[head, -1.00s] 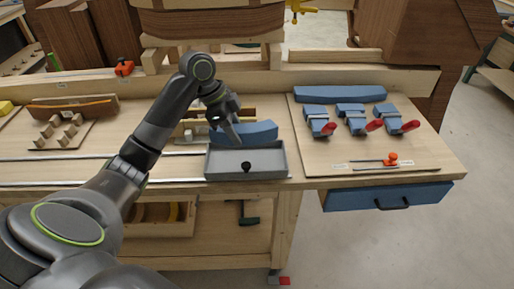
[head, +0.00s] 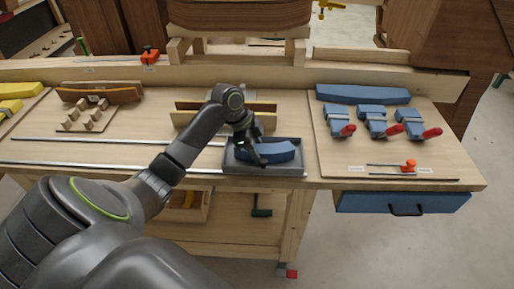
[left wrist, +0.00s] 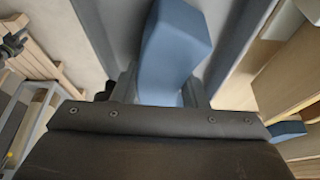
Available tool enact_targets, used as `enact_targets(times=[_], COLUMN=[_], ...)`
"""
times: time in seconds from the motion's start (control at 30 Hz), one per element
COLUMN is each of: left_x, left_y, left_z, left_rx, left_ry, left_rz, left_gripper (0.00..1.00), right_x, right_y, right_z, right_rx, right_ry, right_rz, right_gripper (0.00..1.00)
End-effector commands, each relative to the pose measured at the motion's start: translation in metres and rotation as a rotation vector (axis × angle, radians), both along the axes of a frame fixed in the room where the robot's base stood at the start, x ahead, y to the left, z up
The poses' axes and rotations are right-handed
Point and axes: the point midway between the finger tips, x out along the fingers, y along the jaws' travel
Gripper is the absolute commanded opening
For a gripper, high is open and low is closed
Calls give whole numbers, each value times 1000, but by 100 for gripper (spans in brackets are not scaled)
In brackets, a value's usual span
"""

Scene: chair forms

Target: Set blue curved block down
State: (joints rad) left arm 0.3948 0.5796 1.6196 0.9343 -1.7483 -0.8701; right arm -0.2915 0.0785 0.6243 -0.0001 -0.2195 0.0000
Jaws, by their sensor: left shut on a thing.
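The blue curved block (head: 272,151) is in the grey tray (head: 262,171) near the front edge of the workbench. My left gripper (head: 262,158) reaches down to the tray and is shut on the block. In the left wrist view the block (left wrist: 172,42) stands out from between the jaws, with the grey tray wall (left wrist: 238,40) beside it. Whether the block's underside touches the tray floor I cannot tell. My right gripper is in neither view.
A board at right holds a long blue curved piece (head: 363,94) and several blue clamps with red handles (head: 378,122). Wooden strips (head: 225,107) stand behind the tray. Metal rails (head: 110,151) run left of it. A blue drawer (head: 403,202) hangs below.

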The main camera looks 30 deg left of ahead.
Motion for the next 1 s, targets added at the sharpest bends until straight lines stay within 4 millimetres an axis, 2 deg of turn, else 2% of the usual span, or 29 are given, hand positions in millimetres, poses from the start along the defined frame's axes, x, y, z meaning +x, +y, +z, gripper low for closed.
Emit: enact_targets(times=[0.17,0.2,0.33,0.6,0.73,0.87,1.0], left_x=[0,0,0,0,-1,-4,-9], left_y=[0,0,0,0,3,11,21], left_z=[-2,-1,-1,0,6,24,51], left_rx=[0,0,0,0,3,6,7], left_ry=[0,0,0,0,-2,-5,-4], left_rz=[0,0,0,0,-1,-1,0], left_gripper=[9,45,61,61,61,61,61], right_x=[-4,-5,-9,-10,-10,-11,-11], right_y=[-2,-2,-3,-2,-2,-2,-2], right_z=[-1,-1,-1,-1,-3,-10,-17], right_rx=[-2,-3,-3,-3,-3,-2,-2], right_ry=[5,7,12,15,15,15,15], right_rz=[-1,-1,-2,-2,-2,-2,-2], right_gripper=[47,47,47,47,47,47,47])
